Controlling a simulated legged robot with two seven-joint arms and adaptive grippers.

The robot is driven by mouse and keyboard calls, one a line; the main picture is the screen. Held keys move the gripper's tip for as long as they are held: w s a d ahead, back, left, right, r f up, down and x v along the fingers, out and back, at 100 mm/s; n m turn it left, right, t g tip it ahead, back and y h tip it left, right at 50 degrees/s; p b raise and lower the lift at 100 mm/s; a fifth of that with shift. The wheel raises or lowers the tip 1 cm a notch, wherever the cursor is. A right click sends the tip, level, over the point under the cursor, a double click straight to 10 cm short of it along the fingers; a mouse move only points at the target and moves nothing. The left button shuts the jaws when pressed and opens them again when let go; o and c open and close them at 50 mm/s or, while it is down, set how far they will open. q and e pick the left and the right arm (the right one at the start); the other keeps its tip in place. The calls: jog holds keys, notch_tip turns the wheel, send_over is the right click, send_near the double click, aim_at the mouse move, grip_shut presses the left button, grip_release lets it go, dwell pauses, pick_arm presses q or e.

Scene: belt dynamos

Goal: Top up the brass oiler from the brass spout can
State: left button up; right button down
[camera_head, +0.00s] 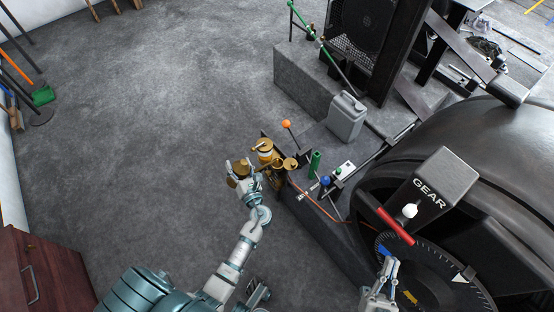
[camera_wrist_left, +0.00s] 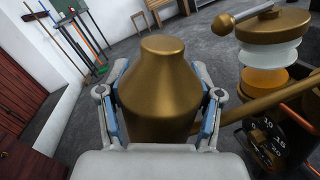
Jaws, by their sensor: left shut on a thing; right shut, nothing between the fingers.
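My left gripper (camera_head: 247,186) is shut on the brass spout can (camera_head: 238,170), left of the brass fittings on the machine's edge. In the left wrist view the can (camera_wrist_left: 160,85) stands between the two blue-padded fingers (camera_wrist_left: 160,115). A brass tube (camera_wrist_left: 265,107) runs from beside the can to the right. The brass oiler (camera_head: 264,148) is just right of the can. In the left wrist view the oiler (camera_wrist_left: 272,28) has a brass cap, a pale clear section and an amber band below. My right gripper (camera_head: 389,266) is shut and empty near the gear dial.
A dark dial gauge (camera_wrist_left: 265,140) sits below the oiler. An orange-knobbed lever (camera_head: 286,124), a green cylinder (camera_head: 315,162) and a grey jerrycan (camera_head: 346,117) stand close by on the machine base. A GEAR box (camera_head: 432,190) with a red bar is at right.

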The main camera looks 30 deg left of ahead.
pick_arm(q)
jog(key=shift+r+p, duration=0.35)
jog(key=shift+p, duration=0.05)
pick_arm(e)
jog(key=shift+r, duration=0.7)
pick_arm(q)
jog(key=shift+m, duration=0.3)
pick_arm(e)
jog(key=shift+r, duration=0.15)
dwell(0.6)
pick_arm(q)
jog(key=shift+r+m+p, duration=0.3)
jog(key=shift+r+p, duration=0.15)
jog(key=shift+p, duration=0.4)
pick_arm(e)
jog(key=shift+s+r, duration=0.1)
jog(key=shift+r, duration=0.95)
jog(key=shift+r, duration=0.1)
dwell(0.4)
pick_arm(q)
jog(key=shift+w+d+r+m+p, duration=0.1)
jog(key=shift+r+m+p, duration=0.35)
jog(key=shift+p, duration=0.25)
pick_arm(e)
jog(key=shift+s+r, duration=0.1)
jog(key=shift+r, duration=0.8)
jog(key=shift+r, duration=0.1)
dwell(0.6)
